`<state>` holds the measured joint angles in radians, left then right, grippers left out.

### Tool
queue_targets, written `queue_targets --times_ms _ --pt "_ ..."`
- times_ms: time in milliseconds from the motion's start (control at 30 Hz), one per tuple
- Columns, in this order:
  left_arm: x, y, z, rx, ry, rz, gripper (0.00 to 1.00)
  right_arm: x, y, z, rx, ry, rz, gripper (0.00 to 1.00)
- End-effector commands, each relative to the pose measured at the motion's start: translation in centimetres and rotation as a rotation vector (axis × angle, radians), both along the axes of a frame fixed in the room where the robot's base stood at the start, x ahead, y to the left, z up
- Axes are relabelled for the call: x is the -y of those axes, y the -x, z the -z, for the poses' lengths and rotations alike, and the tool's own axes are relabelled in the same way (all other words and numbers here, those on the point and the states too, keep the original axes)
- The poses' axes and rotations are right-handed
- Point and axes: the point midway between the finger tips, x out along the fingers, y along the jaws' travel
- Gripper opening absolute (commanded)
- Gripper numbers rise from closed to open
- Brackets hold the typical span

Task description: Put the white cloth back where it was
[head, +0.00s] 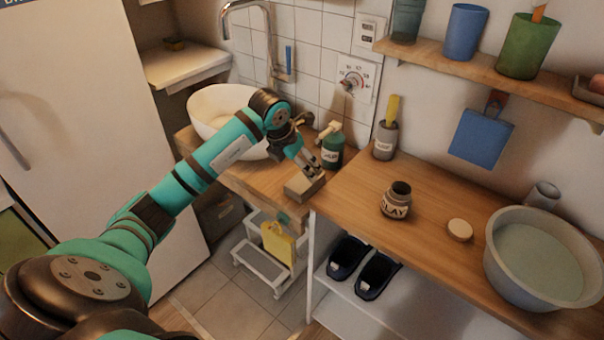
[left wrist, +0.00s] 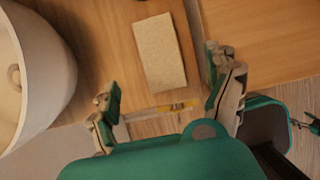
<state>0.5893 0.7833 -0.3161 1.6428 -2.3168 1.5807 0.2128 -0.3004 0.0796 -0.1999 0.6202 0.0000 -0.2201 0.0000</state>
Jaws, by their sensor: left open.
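I cannot make out a white cloth in either view. A pale beige rectangular block (head: 304,187) lies at the front edge of the wooden counter by the sink; I cannot tell what it is made of. It also shows in the left wrist view (left wrist: 160,52). My left gripper (head: 313,169) is over the block, fingers pointing down. In the left wrist view its open fingers (left wrist: 163,82) are spread wider than the block, with nothing between them in their grip. My right gripper is not in view.
A white basin (head: 215,108) and a green bottle (head: 333,146) stand near my left gripper. The right counter holds a clay jar (head: 396,203), a round lid (head: 460,230) and a large water basin (head: 540,258). A step stool (head: 262,270) with a yellow item (head: 278,243) stands below.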

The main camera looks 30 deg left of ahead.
Motion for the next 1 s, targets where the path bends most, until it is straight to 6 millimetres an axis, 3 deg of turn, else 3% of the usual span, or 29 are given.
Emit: queue_targets --times_ms 100,300,867,1000 --pt "-0.1 0.9 -2.1 0.002 -0.003 0.0 0.87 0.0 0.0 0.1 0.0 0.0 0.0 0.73" --pt "-0.1 1.7 -3.9 0.0 0.0 0.0 0.87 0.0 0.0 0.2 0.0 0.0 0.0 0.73" --pt "-0.1 1.8 -4.2 -0.001 0.0 0.0 0.87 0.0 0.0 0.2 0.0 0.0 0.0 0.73" --pt "1.3 1.6 -3.8 0.016 0.039 0.029 0.87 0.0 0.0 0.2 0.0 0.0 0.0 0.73"
